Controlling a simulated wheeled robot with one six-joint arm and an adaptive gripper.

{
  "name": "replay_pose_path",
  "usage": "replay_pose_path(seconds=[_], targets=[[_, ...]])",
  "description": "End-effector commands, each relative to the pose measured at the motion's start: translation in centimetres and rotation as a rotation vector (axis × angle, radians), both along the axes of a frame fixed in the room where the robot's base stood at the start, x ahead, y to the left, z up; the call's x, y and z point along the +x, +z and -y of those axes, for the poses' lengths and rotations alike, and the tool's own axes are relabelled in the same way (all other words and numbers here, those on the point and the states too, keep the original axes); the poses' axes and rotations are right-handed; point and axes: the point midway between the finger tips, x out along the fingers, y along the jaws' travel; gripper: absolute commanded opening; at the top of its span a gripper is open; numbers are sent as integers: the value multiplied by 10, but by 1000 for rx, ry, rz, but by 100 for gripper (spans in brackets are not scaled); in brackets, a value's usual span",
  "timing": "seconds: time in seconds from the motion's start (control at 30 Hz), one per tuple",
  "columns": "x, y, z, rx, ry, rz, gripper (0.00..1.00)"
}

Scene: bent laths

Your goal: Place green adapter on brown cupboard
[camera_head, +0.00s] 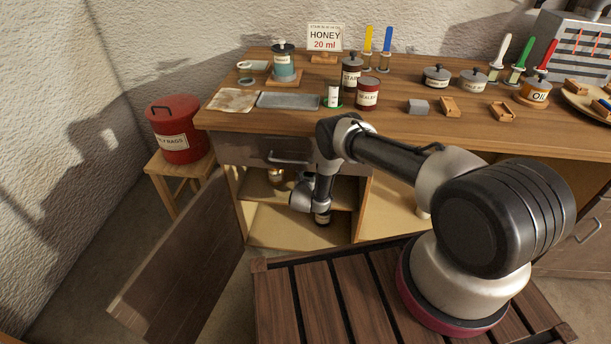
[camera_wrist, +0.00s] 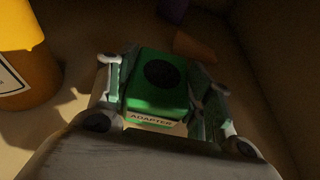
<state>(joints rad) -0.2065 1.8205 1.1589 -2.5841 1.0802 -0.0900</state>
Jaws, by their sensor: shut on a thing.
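The green adapter (camera_wrist: 158,88), a block with a dark round spot on top and an "ADAPTER" label on its near side, sits between the two fingers of my gripper (camera_wrist: 165,75) in the wrist view. My gripper is shut on it. In the head view my gripper (camera_head: 321,217) reaches down into the open lower compartment of the brown cupboard (camera_head: 275,225), low in front of its inner shelf. The adapter is too small and covered to make out there. Whether it touches the surface beneath I cannot tell.
The cupboard's open door (camera_head: 180,262) swings out to the left. A yellow-orange labelled jar (camera_wrist: 25,60) stands left of my gripper in the wrist view; an orange piece (camera_wrist: 194,46) lies beyond. The worktop (camera_head: 300,122) above holds several jars and tools. A red pot (camera_head: 175,128) stands left.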

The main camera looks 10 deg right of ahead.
Motion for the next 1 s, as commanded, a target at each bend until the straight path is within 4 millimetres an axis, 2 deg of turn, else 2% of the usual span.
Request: replay_pose_path(seconds=[0.17, 0.2, 0.3, 0.67, 0.87, 1.0], targets=[[0, -3, 0, 0, 0, 0, 22], [0, -2, 0, 0, 0, 0, 59], [0, -2, 0, 0, 0, 0, 73], [0, 1, 0, 0, 0, 0, 73], [-26, 11, -10, -1, 3, -3, 73], [-56, 22, -20, -2, 3, -4, 73]])
